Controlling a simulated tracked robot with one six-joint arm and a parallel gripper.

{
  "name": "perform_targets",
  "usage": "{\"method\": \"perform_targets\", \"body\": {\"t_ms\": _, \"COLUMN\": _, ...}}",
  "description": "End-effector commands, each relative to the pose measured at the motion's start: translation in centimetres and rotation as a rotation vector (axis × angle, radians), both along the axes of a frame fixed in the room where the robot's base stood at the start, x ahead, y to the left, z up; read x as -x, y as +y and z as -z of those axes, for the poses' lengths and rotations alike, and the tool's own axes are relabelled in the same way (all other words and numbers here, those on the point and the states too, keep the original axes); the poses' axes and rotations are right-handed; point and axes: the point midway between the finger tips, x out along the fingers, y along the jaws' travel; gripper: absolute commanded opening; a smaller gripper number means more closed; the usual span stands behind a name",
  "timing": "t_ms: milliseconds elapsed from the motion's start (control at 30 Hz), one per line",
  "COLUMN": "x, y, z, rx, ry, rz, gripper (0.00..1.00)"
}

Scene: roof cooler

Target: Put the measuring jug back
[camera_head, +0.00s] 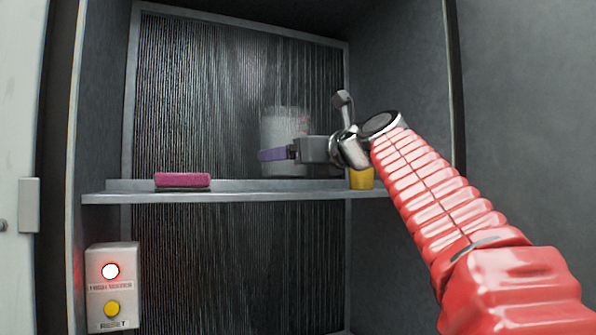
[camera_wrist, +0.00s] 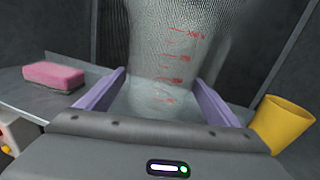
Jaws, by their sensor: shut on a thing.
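The measuring jug (camera_head: 284,127) is clear, with red graduation marks. It is at the right part of the metal shelf (camera_head: 230,195) in the head view. My gripper (camera_head: 277,154) is shut on the jug, with a purple finger on each side of it. In the wrist view the jug (camera_wrist: 170,60) stands upright between the two purple fingers (camera_wrist: 160,95). Whether the jug's base touches the shelf is hard to tell, since the gripper hides its lower part.
A pink sponge (camera_head: 183,180) with a dark underside lies on the shelf's left part. A yellow cup (camera_head: 361,179) stands close to the right of the jug. A control box (camera_head: 112,285) with a lit red lamp and yellow button is below left. The shelf between sponge and jug is clear.

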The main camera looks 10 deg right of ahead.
Motion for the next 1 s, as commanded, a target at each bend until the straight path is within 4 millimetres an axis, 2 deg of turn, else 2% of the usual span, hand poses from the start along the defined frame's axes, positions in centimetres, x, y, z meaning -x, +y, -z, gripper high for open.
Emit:
{"method": "perform_targets", "body": {"t_ms": 333, "x": 0.0, "y": 0.0, "z": 2.8, "rx": -0.001, "ry": 0.000, "rz": 0.001, "gripper": 0.49}}
{"method": "perform_targets", "body": {"t_ms": 767, "x": 0.0, "y": 0.0, "z": 3.3, "rx": -0.001, "ry": -0.001, "rz": 0.002, "gripper": 0.49}}
{"method": "perform_targets", "body": {"t_ms": 800, "x": 0.0, "y": 0.0, "z": 3.3, "rx": -0.001, "ry": 0.000, "rz": 0.001, "gripper": 0.89}}
{"method": "perform_targets", "body": {"t_ms": 1000, "x": 0.0, "y": 0.0, "z": 3.3, "rx": -0.001, "ry": 0.000, "rz": 0.002, "gripper": 1.00}}
